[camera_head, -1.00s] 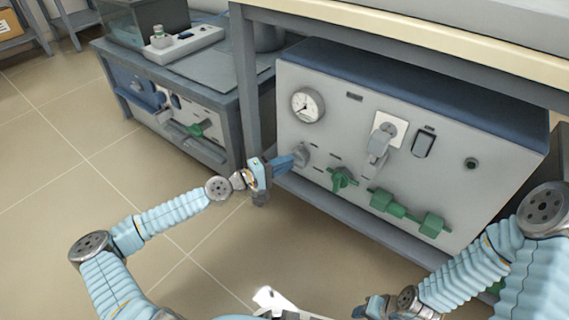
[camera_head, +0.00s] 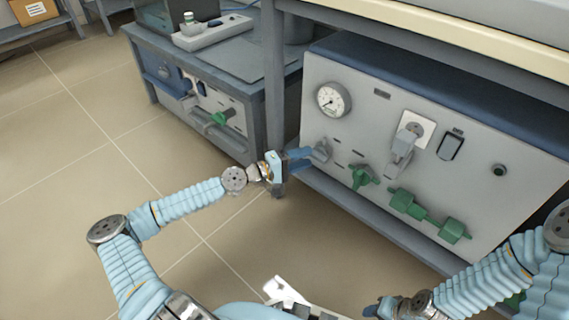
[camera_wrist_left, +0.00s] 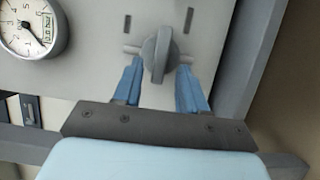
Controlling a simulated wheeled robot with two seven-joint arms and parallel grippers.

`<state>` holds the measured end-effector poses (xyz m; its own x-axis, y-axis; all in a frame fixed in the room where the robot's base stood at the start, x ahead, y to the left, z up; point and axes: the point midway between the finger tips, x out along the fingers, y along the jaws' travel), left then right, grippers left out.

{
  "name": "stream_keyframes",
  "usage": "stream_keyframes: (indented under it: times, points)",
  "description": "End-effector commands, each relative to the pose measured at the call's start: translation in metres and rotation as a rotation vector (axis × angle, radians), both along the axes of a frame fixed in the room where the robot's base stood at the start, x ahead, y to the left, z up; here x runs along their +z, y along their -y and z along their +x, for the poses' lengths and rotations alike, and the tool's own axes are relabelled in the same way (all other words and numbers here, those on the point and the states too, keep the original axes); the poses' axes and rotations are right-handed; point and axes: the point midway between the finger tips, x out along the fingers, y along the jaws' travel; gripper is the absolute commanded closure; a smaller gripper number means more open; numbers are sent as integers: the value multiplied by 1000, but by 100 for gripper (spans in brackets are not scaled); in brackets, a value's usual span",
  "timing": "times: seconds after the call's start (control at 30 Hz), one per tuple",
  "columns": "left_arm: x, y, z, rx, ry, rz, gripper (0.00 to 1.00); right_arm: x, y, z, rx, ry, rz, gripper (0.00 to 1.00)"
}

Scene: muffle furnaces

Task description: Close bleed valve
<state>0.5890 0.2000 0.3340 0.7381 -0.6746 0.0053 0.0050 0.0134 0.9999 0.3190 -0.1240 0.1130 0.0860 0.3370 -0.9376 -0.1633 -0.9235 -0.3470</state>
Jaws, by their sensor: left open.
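A grey knob (camera_head: 321,151) sits on the front panel of the grey and blue unit (camera_head: 455,200), below the round gauge (camera_head: 333,99). In the left wrist view the knob (camera_wrist_left: 159,54) has an upright grip bar. My left gripper (camera_head: 301,157) is at this knob. In the left wrist view its blue fingers (camera_wrist_left: 160,75) are open, one on each side of the knob, with gaps visible. A green valve handle (camera_head: 362,178) is to the right on the panel. My right gripper (camera_head: 384,307) is low in the head view, and its jaws are unclear.
A grey lever handle (camera_head: 403,145) and a green fitting (camera_head: 430,214) stick out from the panel. The table edge (camera_head: 440,30) overhangs the unit. A second unit (camera_head: 205,108) stands to the left.

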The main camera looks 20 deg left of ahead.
Motion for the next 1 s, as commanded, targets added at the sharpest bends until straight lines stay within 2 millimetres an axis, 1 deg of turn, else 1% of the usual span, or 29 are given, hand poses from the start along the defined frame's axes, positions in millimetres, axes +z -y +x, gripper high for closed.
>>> stream_keyframes:
  times: [0.33, 0.5, 0.7, 1.0]
  points:
    - [0, -57, -60, 6, -3, -3, 58, 6, 0, 0, 0, -1, 0, 57]
    - [-1, -76, -82, 3, -3, -2, 58, 8, 0, 0, 1, -2, 0, 57]
    - [-1, -84, -92, 0, -2, -2, 58, 8, 0, 0, 1, -2, 0, 57]
    - [-1, -84, -93, 0, -1, -1, 58, 8, 0, 0, 1, -2, 0, 57]
